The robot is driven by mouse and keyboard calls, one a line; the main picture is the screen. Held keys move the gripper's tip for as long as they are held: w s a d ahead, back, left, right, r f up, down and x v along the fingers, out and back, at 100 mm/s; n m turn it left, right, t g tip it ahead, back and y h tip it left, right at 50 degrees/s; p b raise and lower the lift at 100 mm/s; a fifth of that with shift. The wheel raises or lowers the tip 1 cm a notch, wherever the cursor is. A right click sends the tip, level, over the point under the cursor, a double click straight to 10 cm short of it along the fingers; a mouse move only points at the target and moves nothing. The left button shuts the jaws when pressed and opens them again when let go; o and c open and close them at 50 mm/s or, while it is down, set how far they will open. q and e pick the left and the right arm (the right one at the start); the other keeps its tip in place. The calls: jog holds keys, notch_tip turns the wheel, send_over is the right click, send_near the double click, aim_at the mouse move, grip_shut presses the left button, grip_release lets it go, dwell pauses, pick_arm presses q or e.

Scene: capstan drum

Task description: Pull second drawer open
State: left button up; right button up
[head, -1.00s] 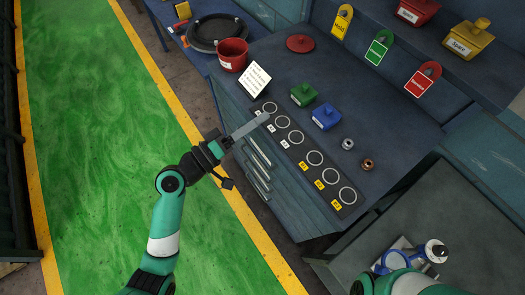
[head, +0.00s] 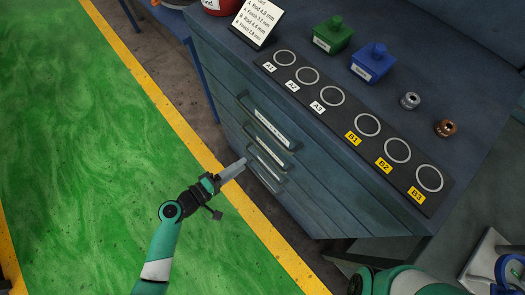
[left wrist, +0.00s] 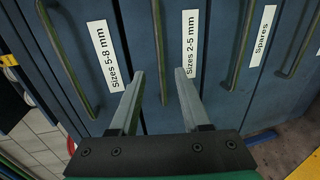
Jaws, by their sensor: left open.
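The blue drawer cabinet (head: 305,185) stands at the centre of the head view, its drawers closed. In the left wrist view the second drawer's bar handle (left wrist: 158,40) lies beside the label "Sizes 2-5 mm" (left wrist: 190,45). The top drawer's handle (left wrist: 67,60) is to its left, by the label "Sizes 5-8 mm" (left wrist: 103,52). My left gripper (head: 242,165) is open in front of the drawer fronts. In the left wrist view its fingers (left wrist: 158,88) straddle the line of the second handle; contact cannot be told. My right gripper is out of view.
A "Spares" drawer handle (left wrist: 242,45) and another handle (left wrist: 302,40) are to the right in the wrist view. The bench top holds a ring board (head: 350,125), a green box (head: 332,34) and a blue box (head: 374,62). The green floor (head: 90,150) is clear.

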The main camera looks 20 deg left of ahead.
aim_at(262, 150)
pick_arm(q)
jog(key=b+x, duration=0.2)
jog(key=x, duration=0.8)
jog(key=shift+w+d+b, duration=0.1)
jog(key=shift+w+b, duration=0.15)
jog(key=shift+b, duration=0.1)
grip_shut()
dwell(0.8)
